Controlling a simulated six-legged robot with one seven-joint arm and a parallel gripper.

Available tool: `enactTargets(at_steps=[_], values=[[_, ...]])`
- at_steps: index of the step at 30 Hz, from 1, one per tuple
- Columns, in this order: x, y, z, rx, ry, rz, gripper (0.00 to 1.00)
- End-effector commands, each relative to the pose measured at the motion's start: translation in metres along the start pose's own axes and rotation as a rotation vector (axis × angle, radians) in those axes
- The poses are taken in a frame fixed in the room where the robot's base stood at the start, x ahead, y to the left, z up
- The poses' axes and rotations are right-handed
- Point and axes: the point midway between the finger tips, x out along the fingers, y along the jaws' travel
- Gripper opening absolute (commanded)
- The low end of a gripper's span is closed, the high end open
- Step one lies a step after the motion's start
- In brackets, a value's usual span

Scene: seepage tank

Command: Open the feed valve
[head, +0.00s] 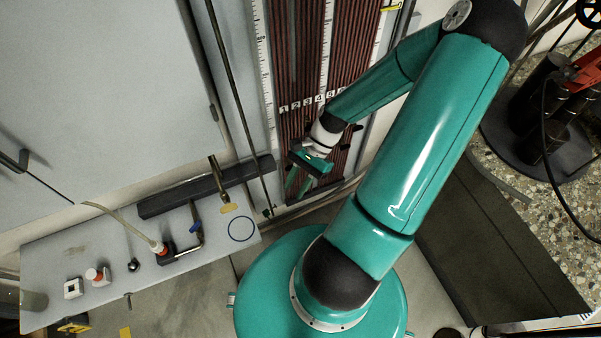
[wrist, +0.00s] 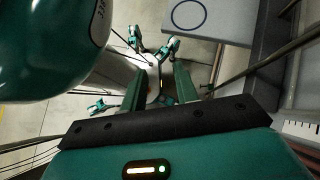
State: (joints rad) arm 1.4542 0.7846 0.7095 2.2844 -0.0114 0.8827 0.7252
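My gripper (head: 305,185) hangs in front of the striped tube panel, to the right of the grey shelf and apart from it. In the wrist view its two green fingers (wrist: 167,78) stand apart with nothing held between them. A small blue handle (head: 196,227) sits on dark pipework on the shelf, beside a red fitting (head: 164,250) with a pale hose; this may be the feed valve, but I see no readable label. A brass-coloured upright part (head: 217,174) stands nearer the panel, with a yellow tag (head: 229,207) by it. The wrist view does not show the blue handle.
The grey shelf (head: 90,237) carries a blue ring mark (head: 241,229), a black knob (head: 133,264), a red-and-white button (head: 98,276) and a white switch (head: 73,288). A dark bar (head: 175,198) runs along its back. A thin vertical rod (head: 232,90) stands left of the panel.

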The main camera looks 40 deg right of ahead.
Motion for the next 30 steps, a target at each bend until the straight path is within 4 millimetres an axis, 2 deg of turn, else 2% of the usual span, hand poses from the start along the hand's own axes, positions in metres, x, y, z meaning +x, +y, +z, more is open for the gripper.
enactTargets(at_steps=[15, 30], values=[[-0.026, -0.002, 0.017, -0.173, 0.219, 0.166, 0.30], [-0.031, -0.002, 0.019, -0.198, 0.245, 0.184, 0.30]])
